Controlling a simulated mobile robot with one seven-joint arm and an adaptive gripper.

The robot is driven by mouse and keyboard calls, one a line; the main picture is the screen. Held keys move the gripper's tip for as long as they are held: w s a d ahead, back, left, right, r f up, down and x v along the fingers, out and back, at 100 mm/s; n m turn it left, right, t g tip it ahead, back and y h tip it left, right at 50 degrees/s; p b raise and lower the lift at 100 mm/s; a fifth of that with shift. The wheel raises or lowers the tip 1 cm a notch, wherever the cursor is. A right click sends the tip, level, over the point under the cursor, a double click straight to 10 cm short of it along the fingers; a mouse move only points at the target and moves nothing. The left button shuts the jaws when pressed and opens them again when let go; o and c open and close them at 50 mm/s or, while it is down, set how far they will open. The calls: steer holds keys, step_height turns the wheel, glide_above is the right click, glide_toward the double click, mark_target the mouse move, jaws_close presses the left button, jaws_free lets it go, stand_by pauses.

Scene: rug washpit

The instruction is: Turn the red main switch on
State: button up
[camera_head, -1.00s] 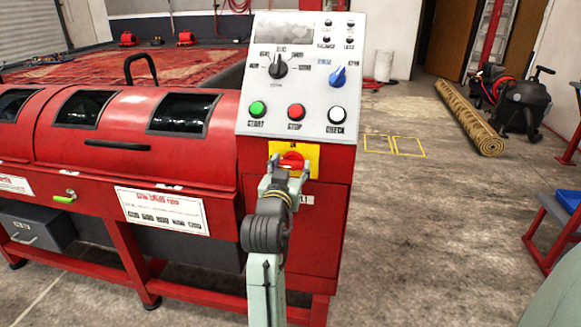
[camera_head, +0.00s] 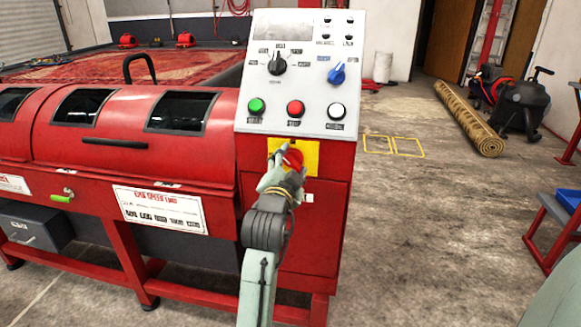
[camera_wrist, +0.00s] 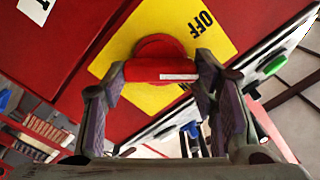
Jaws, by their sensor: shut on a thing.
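The red main switch (camera_head: 293,158) is a round red knob with a raised bar on a yellow plate (camera_head: 311,160), on the front of the red machine below the control panel. In the wrist view the switch (camera_wrist: 160,62) has a white mark on its bar, and the plate (camera_wrist: 112,72) reads OFF beside it. My gripper (camera_head: 283,160) is at the switch, and in the wrist view its two fingers (camera_wrist: 160,75) are closed on the ends of the bar. The gripper partly hides the knob in the head view.
Above the switch is a grey panel (camera_head: 300,85) with green, red and white buttons, a black selector and a blue knob. A white sign (camera_head: 160,209) is on the machine's front. A rolled rug (camera_head: 468,118) lies on the floor at right. Floor right of the machine is open.

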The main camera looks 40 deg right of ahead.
steer(key=m+b, duration=0.1)
steer(key=m, duration=0.3)
steer(key=shift+f+m+b, duration=0.2)
steer(key=shift+m+b, duration=0.1)
steer(key=shift+b, duration=0.1)
steer(key=m+b, duration=0.1)
steer(key=m, duration=0.3)
steer(key=shift+b, duration=0.4)
steer(key=shift+m, duration=0.3)
steer(key=o, duration=1.2)
steer(key=shift+c, duration=0.2)
steer(key=v, duration=1.2)
